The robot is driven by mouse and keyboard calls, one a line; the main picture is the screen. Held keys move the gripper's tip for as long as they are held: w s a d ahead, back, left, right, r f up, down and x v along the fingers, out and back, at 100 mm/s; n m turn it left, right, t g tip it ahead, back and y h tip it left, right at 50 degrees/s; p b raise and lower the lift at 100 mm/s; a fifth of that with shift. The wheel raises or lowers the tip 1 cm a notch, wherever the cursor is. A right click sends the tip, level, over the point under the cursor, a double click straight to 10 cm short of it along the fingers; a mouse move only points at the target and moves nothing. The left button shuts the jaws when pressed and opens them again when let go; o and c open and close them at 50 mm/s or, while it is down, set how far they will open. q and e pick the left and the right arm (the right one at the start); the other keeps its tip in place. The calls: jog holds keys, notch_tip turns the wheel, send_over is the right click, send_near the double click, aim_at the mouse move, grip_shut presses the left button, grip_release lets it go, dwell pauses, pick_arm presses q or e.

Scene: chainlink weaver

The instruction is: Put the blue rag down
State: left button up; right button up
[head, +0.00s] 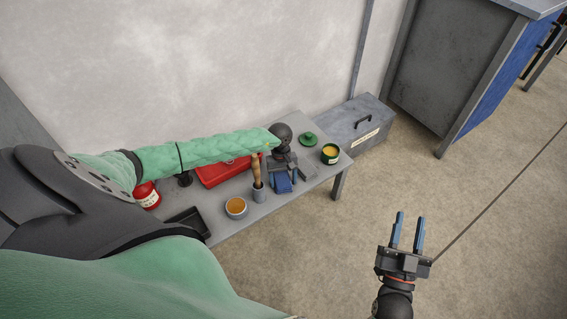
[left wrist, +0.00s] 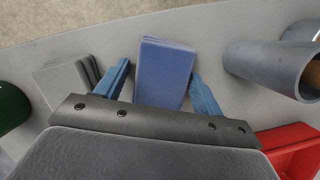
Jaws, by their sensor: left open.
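The blue rag (head: 282,184) is a folded pad lying on the grey bench (head: 312,184). My left gripper (head: 282,179) is open, low over the bench. Part of the rag is hidden under the gripper body. My right gripper (head: 408,220) is open and empty, over the floor in front of the bench.
Grey pads (head: 307,169) lie beside the rag. A green tin (head: 331,159), a green lid (head: 309,139), a grey cup (head: 258,193) with a wooden-handled tool, a bowl (head: 236,212) and a red box (head: 208,177) stand nearby. A grey chest (head: 345,120) stands past the bench's end.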

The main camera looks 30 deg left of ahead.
pick_arm(q)
jog(key=shift+s+a+f, duration=0.2)
jog(key=shift+s+f, duration=0.15)
jog(key=shift+s, duration=0.05)
pick_arm(e)
jog(key=shift+s+f, duration=0.1)
jog(key=shift+f, duration=0.2)
pick_arm(q)
jog(key=shift+w+a+r+p, duration=0.15)
jog(key=shift+r+p, duration=0.2)
jog(key=shift+r, duration=0.2)
jog(key=v, duration=1.1)
jog(key=shift+w+r+p, duration=0.2)
jog(key=shift+r+p, duration=0.1)
jog(key=shift+r, duration=0.1)
pick_arm(e)
notch_tip(320, 180, down, 13)
jog(key=a+g, duration=0.1)
jog(key=g, duration=0.3)
jog(key=shift+g+h, duration=0.4)
jog(key=shift+r, duration=0.25)
